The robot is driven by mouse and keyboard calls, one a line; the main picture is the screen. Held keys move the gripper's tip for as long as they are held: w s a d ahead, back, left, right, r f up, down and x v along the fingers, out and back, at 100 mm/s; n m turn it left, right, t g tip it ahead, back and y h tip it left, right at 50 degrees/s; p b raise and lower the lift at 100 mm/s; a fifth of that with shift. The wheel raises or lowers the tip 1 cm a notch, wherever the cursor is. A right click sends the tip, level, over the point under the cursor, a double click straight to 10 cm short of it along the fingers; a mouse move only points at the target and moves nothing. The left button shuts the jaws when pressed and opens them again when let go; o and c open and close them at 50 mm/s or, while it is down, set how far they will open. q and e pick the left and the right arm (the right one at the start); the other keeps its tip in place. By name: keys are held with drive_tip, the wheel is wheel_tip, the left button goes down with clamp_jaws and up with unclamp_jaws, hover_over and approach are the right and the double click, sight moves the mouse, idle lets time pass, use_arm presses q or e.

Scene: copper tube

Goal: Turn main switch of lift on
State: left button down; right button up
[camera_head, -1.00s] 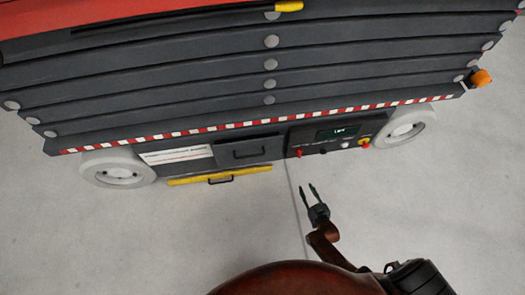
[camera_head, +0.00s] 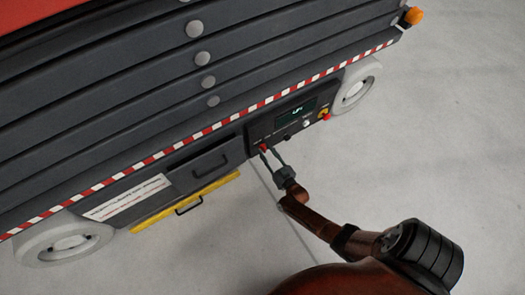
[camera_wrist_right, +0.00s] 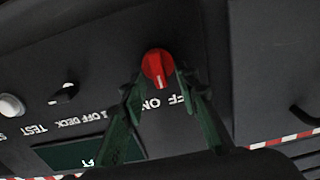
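The main switch is a red rotary knob (camera_wrist_right: 157,66) on the lift's dark control panel (camera_head: 285,127). In the right wrist view it has a white mark pointing down the picture, close to upside-down OFF and ON lettering. In the head view the knob (camera_head: 263,147) is small, at the panel's left end. My right gripper (camera_head: 269,153) reaches the panel there with its fingers apart. In the right wrist view, the fingertips (camera_wrist_right: 160,78) are on either side of the knob's lower part; contact is unclear. My left gripper is not in view.
The panel has a lit screen (camera_head: 297,110), a white button (camera_wrist_right: 11,105), a small black toggle (camera_wrist_right: 64,93) and a red-and-yellow button (camera_head: 323,114). A drawer with a handle (camera_head: 210,162) and a yellow bar (camera_head: 190,203) lie left of the panel. The floor in front is open.

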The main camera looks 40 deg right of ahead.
drive_tip(key=shift+w+d, duration=0.1)
drive_tip(key=shift+w, duration=0.15)
drive_tip(key=shift+c, duration=0.7)
clamp_jaws()
